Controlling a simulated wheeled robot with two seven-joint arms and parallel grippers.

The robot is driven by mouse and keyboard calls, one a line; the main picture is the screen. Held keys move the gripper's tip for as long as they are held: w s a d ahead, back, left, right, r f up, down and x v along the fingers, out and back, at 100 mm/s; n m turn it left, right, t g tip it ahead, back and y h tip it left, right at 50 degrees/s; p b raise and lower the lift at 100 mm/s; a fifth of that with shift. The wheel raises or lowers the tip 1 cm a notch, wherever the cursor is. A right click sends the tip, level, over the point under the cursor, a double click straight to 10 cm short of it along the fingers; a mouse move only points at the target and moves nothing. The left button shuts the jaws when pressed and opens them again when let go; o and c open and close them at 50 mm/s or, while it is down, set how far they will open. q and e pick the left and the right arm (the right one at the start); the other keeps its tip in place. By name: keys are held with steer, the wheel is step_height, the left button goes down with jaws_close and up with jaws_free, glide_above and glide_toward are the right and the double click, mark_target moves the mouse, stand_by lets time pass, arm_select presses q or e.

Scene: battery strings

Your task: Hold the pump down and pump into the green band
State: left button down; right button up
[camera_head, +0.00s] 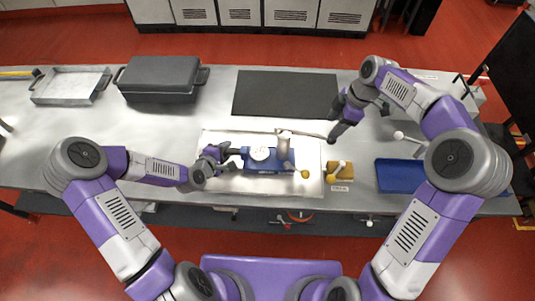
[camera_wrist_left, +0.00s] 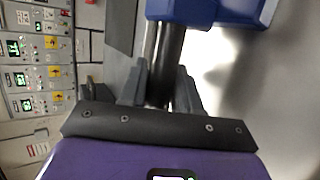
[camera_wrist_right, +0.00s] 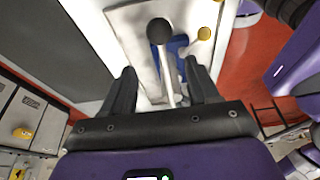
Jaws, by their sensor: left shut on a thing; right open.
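The pump has a blue body (camera_head: 270,166) with a white round gauge (camera_head: 260,154) and an upright grey cylinder (camera_head: 283,148). It sits on a white plate (camera_head: 225,186). My left gripper (camera_head: 217,153) is shut on a dark bar (camera_wrist_left: 166,58) at the body's left end. A pale pump lever (camera_head: 305,132) runs right from the cylinder's top. My right gripper (camera_head: 334,137) is open near the lever's right end. In the right wrist view the lever's rod (camera_wrist_right: 168,82) lies between the spread fingers, with a dark ball (camera_wrist_right: 160,31) beyond their tips. The gauge's needle and green band are too small to read.
A black mat (camera_head: 285,94) lies behind the pump. A dark lidded case (camera_head: 160,76) and a metal tray (camera_head: 70,86) stand at the back left.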

arm_select(q)
steer(key=c, duration=1.1)
jaws_free()
steer(key=shift+s+a+f, duration=0.15)
steer(key=shift+s+f, duration=0.05)
steer(key=shift+f, duration=0.15)
steer(key=o, duration=0.4)
steer(key=shift+w, duration=0.1)
arm_select(e)
steer(key=shift+w+f, duration=0.1)
arm_select(q)
steer(key=shift+r, duration=0.15)
steer(key=shift+r, duration=0.1)
steer(key=shift+s+a+r, duration=0.1)
steer(key=shift+s+r, duration=0.05)
steer(key=shift+s, duration=0.05)
steer(key=v, duration=0.7)
